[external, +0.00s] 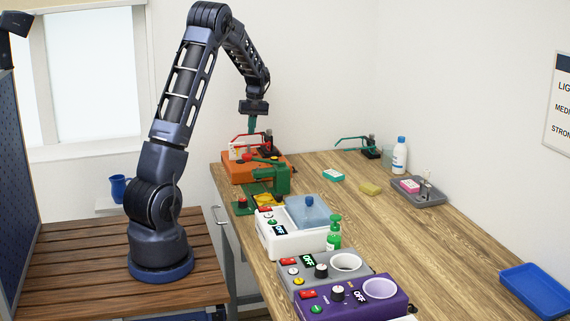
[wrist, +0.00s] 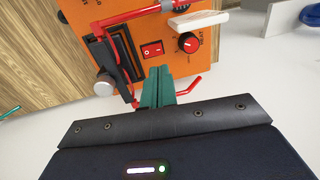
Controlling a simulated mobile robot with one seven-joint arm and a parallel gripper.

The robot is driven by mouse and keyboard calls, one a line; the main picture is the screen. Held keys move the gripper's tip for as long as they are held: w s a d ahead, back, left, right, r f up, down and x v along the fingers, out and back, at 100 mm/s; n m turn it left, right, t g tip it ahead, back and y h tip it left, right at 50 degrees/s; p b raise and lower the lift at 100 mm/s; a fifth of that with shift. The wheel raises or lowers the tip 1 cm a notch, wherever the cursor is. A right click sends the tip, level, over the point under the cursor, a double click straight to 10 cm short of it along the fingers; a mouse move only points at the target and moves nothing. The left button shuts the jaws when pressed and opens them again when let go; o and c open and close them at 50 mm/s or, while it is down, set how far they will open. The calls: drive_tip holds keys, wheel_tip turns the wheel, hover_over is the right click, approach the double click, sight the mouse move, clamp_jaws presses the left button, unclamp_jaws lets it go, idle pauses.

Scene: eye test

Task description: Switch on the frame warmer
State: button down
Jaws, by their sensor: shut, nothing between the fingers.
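No label clearly names the frame warmer. A purple unit (external: 345,312) with a white round well, a red switch (external: 307,295) and a display reading OFF stands at the near end of the bench. A grey unit (external: 318,285) beside it has a similar well and an OFF display. An orange unit (external: 238,173) stands at the far end; the wrist view shows its red rocker switch (wrist: 152,50), red HEAT knob (wrist: 188,42) and red bars. My gripper (external: 252,125) is shut and empty above the orange unit; its teal fingers (wrist: 158,84) point toward the switch, apparently apart from it.
A white unit (external: 283,242) with a blue lid and a green pump bottle (external: 334,235) stand mid-bench. A green device (external: 270,180) is close to the orange unit. A grey tray (external: 432,198) and blue tray (external: 535,290) lie right.

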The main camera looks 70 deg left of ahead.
sight(252, 153)
drive_tip(key=f, duration=0.5)
drive_tip(key=s+f, duration=0.1)
drive_tip(key=f, duration=0.1)
drive_tip(key=shift+f, duration=0.25)
